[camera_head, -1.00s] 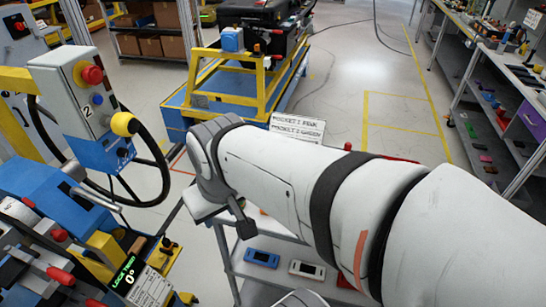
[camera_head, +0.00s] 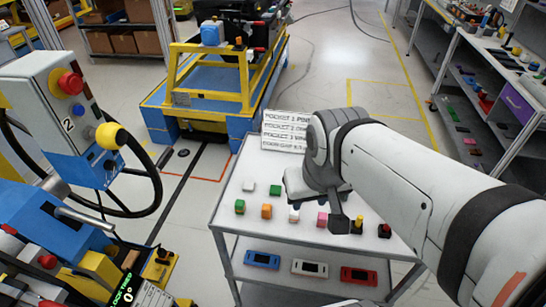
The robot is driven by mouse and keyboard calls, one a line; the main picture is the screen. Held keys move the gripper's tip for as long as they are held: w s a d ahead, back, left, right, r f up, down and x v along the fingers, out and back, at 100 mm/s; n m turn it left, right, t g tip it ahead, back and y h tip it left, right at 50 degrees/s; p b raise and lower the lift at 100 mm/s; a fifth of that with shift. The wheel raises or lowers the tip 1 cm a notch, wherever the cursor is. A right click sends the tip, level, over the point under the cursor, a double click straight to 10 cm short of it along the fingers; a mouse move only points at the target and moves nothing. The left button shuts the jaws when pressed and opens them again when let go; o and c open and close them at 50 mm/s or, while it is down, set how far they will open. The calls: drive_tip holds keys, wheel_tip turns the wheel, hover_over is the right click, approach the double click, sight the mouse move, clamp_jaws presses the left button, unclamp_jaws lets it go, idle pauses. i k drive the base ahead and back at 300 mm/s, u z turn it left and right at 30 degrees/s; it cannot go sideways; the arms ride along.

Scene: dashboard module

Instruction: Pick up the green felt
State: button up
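Two small green pieces lie on the white cart top (camera_head: 228,219): a green block (camera_head: 239,206) at the front left and a flatter green piece (camera_head: 275,190) further back. I cannot tell from this view which of them is felt. My arm reaches in from the right, with its end over the back right of the cart. The dark end part that looks like my gripper (camera_head: 339,219) is right of both green pieces and apart from them. Its fingers are not clear, and I see nothing held.
Orange (camera_head: 266,211), white (camera_head: 294,215), pink (camera_head: 322,219), yellow and red pieces share the front row. A sign (camera_head: 284,131) stands at the back edge. Red, white and blue devices lie on the lower shelf. A control box (camera_head: 62,100) stands left.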

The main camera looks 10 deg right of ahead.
sight(275, 190)
drive_tip(key=z, duration=2.1)
drive_tip(key=k, duration=1.2)
drive_tip(key=u, duration=1.25)
drive_tip(key=i, duration=1)
drive_tip(key=u, duration=0.1)
